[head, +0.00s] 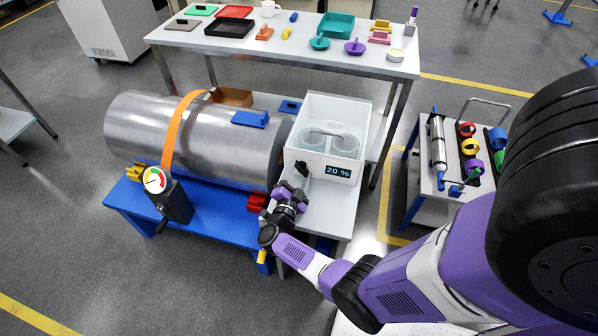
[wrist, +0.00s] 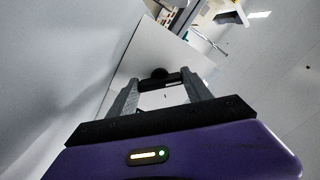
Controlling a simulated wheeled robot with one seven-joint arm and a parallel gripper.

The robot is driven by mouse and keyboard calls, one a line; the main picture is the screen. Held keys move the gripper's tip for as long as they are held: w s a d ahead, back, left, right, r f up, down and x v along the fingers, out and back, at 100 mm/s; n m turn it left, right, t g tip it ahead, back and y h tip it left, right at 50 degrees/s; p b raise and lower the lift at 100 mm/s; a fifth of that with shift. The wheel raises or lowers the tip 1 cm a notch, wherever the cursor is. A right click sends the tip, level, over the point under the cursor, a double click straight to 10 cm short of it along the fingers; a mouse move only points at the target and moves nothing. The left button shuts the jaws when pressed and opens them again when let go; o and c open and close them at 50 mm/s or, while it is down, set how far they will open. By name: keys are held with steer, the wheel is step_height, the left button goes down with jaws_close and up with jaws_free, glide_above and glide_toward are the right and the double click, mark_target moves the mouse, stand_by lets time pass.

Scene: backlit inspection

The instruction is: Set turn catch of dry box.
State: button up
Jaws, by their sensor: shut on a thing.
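The dry box (head: 316,160) is a white box with a clear top and a display reading 20 %. It stands on the right end of the workbench in the head view, with round containers inside. Its black turn catch (head: 302,168) is on the front face at the left. My gripper (head: 297,183) is at that face, shut on the catch. In the wrist view, the two grey fingers of my gripper (wrist: 163,88) stand on either side of the dark catch (wrist: 159,75), against a pale wall. The exact angle of the catch is hard to tell.
A large metal cylinder (head: 225,145) with an orange strap lies left of the box on a blue stand (head: 130,200). A gauge (head: 155,180) stands before it. A table (head: 290,50) with trays is behind. A cart (head: 428,180) stands at right.

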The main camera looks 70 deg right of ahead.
steer(key=shift+f, duration=0.1)
stand_by(0.4)
steer(key=o, duration=1.4)
steer(key=shift+c, duration=0.2)
steer(key=a, duration=0.8)
steer(key=shift+s, duration=0.3)
